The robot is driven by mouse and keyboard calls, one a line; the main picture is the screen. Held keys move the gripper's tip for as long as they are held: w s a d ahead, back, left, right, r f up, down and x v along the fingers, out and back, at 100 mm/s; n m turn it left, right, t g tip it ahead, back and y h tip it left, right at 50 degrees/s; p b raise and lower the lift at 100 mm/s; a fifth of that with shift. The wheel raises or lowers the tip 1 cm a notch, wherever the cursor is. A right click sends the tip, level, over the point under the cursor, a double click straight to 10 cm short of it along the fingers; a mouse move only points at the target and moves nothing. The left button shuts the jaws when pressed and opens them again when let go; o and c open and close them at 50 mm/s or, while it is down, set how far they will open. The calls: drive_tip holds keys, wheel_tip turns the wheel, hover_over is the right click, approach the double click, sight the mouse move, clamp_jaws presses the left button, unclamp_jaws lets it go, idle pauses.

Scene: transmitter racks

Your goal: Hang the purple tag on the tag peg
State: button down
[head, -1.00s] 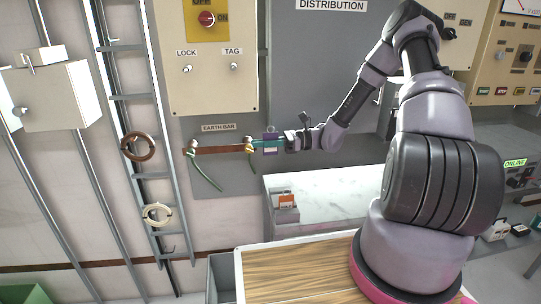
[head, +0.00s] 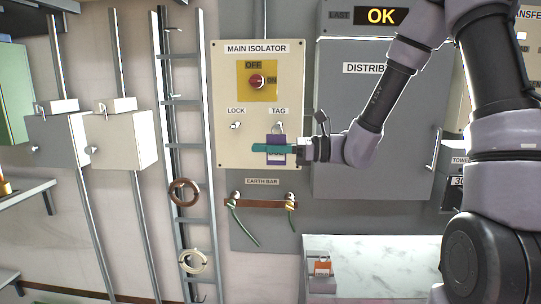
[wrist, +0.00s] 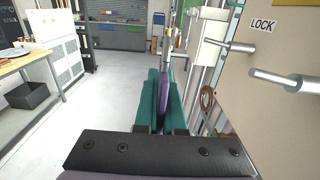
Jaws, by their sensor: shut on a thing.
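The purple tag (head: 276,158) is upright between the teal fingers of my gripper (head: 268,148), which is shut on it in front of the main isolator panel. Its loop (head: 277,128) points up, just below the TAG label. In the wrist view the purple tag (wrist: 163,100) shows edge-on between the fingers (wrist: 163,98). The tag peg (wrist: 285,82) is the nearer metal peg at the right there, apart from the tag and its loop. In the head view the peg is hard to pick out behind the loop.
The lock peg (head: 236,126) is left of the tag, with the red switch (head: 257,81) above. The earth bar (head: 262,204) with green cables is below. An orange item in a holder (head: 322,268) stands on the pale bench (head: 390,262). A cable ladder (head: 184,130) is at left.

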drive_tip(key=w+f, duration=0.1)
drive_tip(key=w, duration=0.8)
drive_tip(key=shift+w+d, duration=0.15)
drive_tip(key=shift+w, duration=0.2)
idle(0.6)
drive_tip(key=shift+f, duration=0.1)
idle(0.5)
drive_tip(key=c, duration=0.9)
unclamp_jaws()
drive_tip(key=shift+c, duration=0.2)
